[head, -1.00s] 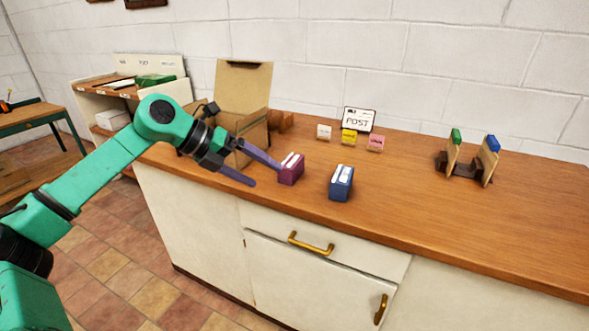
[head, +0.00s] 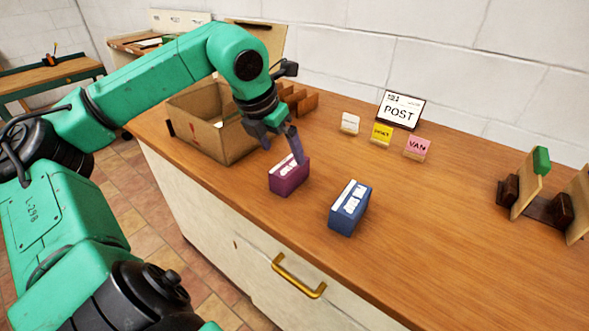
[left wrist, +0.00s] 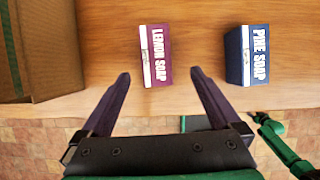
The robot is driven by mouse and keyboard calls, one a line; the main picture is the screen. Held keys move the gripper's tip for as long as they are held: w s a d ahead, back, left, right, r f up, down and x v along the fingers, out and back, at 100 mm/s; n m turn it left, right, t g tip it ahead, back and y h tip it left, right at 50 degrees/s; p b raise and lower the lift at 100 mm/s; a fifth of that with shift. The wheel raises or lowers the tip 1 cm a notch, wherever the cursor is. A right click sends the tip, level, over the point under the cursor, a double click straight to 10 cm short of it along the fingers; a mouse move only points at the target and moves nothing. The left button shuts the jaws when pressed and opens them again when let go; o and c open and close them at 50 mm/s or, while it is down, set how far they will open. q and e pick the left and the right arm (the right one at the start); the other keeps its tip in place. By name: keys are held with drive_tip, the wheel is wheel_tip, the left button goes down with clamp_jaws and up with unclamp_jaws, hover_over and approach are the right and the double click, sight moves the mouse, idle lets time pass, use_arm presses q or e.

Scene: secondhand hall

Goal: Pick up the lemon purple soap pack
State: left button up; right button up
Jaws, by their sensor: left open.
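The lemon soap pack (head: 288,179) is a small purple box with a white label. It stands on the wooden counter, and its LEMON SOAP lettering shows in the left wrist view (left wrist: 158,55). My left gripper (head: 282,155) is open and empty, close behind and above the purple pack in the head view. In the left wrist view the open fingers (left wrist: 160,75) lie to either side of the pack's line, with the pack beyond their tips. I see no contact there. My right gripper is not in view.
A blue pine soap pack (head: 350,208) stands just right of the purple one. An open cardboard box (head: 222,138) is on the left. A POST sign (head: 401,109), small white, yellow and pink cards, and a wooden rack (head: 540,200) stand farther off. The counter's front right is clear.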

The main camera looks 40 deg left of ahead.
sight(287, 167)
use_arm(q)
drive_tip(key=x, duration=0.4)
drive_tip(key=shift+p, duration=0.4)
drive_tip(key=x, duration=0.2)
drive_tip(key=p+x, duration=0.1)
drive_tip(key=x, duration=0.1)
drive_tip(key=shift+s+a, duration=0.1)
drive_tip(key=shift+a, duration=0.1)
drive_tip(key=p, duration=0.1)
drive_tip(key=f+p, duration=0.1)
drive_tip(key=shift+w+a+p, duration=0.15)
drive_tip(key=shift+w+p, duration=0.2)
drive_tip(key=shift+p, duration=0.05)
drive_tip(key=shift+w+f, duration=0.1)
drive_tip(key=shift+f, duration=0.45)
clamp_jaws()
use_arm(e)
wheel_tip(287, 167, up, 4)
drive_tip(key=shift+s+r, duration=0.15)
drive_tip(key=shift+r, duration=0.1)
